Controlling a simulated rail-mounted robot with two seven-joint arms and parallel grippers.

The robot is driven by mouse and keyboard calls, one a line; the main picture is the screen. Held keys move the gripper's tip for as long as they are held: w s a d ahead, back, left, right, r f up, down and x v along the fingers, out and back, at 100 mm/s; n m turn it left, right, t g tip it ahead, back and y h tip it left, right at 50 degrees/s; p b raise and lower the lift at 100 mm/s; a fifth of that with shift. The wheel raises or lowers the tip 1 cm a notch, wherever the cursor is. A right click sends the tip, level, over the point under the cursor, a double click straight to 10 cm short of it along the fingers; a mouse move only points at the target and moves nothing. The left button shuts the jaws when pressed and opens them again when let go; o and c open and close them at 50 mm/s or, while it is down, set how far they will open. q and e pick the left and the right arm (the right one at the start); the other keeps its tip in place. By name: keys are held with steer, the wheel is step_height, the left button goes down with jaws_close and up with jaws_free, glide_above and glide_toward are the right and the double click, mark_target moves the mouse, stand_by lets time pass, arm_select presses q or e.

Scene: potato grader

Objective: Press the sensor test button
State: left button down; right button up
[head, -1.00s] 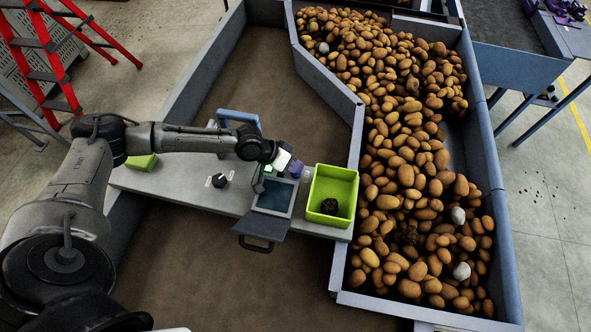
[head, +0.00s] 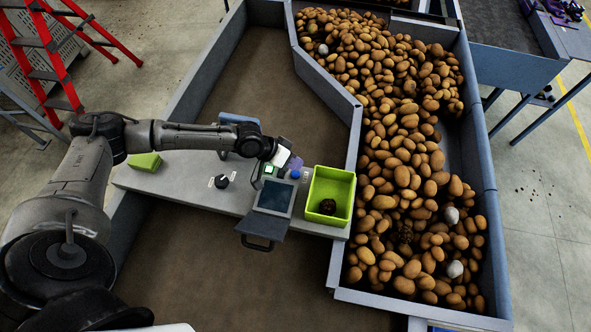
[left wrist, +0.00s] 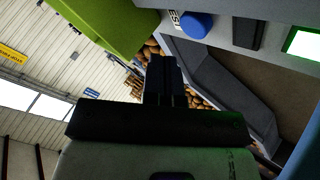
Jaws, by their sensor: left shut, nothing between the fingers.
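The blue round button (head: 295,174) stands on the grey console, just left of the green bin. In the left wrist view the blue button (left wrist: 196,25) shows at the top, next to a partly visible label. My left gripper (head: 295,162) is shut and empty, with its fingertips close behind the button in the head view. Its dark closed fingers (left wrist: 165,80) show below the button in the left wrist view; I cannot tell the exact gap. A lit green square (head: 268,169) is left of the gripper. My right gripper is not in view.
A tilted screen (head: 275,196) and a black knob (head: 222,181) are on the console. The green bin (head: 344,172) holds a dark lump. Potatoes (head: 400,170) fill the trough to the right. A second green box (head: 144,162) is at the left end.

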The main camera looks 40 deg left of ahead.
arm_select(q)
steer(key=shift+r+p, duration=1.05)
steer(key=shift+r, duration=0.45)
